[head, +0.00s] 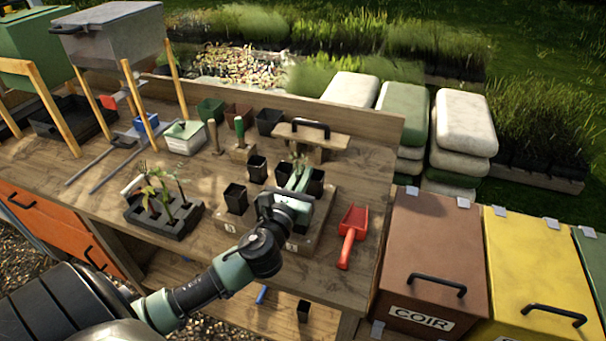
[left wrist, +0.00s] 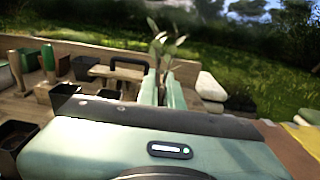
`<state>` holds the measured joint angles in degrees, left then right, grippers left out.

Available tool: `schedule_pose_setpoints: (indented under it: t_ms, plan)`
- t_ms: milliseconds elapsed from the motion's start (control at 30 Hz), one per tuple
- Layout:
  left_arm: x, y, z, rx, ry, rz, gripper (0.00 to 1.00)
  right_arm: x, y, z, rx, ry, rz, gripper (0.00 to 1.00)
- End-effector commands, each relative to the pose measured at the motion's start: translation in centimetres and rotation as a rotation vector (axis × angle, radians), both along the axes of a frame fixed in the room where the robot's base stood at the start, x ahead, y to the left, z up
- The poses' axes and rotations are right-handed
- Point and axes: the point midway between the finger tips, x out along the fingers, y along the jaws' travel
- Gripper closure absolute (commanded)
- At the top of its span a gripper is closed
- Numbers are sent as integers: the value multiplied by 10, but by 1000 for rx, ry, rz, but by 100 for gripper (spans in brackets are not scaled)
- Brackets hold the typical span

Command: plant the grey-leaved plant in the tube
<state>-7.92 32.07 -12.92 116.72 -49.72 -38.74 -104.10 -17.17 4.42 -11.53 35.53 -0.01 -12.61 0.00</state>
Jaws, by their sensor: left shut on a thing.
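My left gripper (head: 297,178) is shut on the grey-leaved plant (head: 300,161). The plant's leaves show above the two pale green fingers in the left wrist view (left wrist: 165,42); its lower part is hidden between them. The gripper is over the wooden stand (head: 312,232) on the bench. A black square tube (head: 235,198) stands upright at the stand's left, and another black tube (head: 316,183) is just right of the fingers. I cannot tell whether the plant's root end is inside a tube. My right gripper is not in view.
A dark tray (head: 180,225) with several seedlings lies to the left. A red scoop (head: 350,236) lies to the right. A black pot (head: 257,168), a dibber (head: 214,136) and a wooden tamper (head: 311,133) stand behind. The brown COIR bin (head: 428,245) is beyond the bench's right end.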

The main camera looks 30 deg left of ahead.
Motion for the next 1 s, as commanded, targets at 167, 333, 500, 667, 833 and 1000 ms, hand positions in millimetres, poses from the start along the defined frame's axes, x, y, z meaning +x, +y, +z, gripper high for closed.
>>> schedule_pose_setpoints:
  t_ms: [167, 333, 500, 667, 833, 1000]
  plan:
    - [0, 0, 0, 0, 0, 0, 100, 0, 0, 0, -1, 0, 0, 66]
    - [0, 0, 1, 1, 0, 0, 100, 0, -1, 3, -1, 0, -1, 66]
    - [0, 0, 1, 1, 1, 0, 100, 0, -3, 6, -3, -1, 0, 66]
    - [0, 0, 1, 0, 0, 0, 100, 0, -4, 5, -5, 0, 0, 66]
    - [0, 0, 0, 0, 0, 0, 100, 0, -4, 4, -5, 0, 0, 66]
    - [0, 0, -5, 0, 1, 0, 100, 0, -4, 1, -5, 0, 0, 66]
